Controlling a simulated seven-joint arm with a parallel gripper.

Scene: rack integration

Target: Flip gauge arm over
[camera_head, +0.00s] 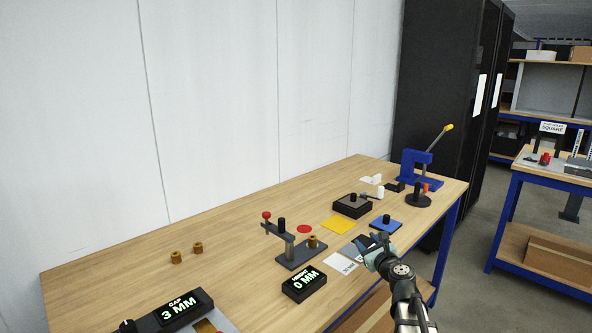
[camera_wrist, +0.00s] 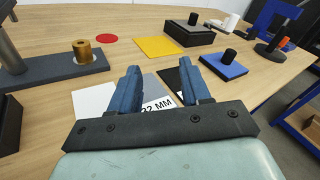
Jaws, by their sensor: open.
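The gauge stands in the middle of the table in the head view, with a dark grey base (camera_head: 298,256) and an upright post. Its gauge arm (camera_head: 277,230) reaches left from the post, with a red knob (camera_head: 266,215) at the far end and a black cylinder near the post. A brass piece (camera_head: 313,242) sits on the base's right part.
A "0 MM" display (camera_head: 304,284) stands in front of the gauge, and a "3 MM" display (camera_head: 178,310) at front left. A blue block (camera_head: 386,225), black box (camera_head: 352,206) and blue press (camera_head: 421,168) stand right. Printed cards lie beneath my gripper.

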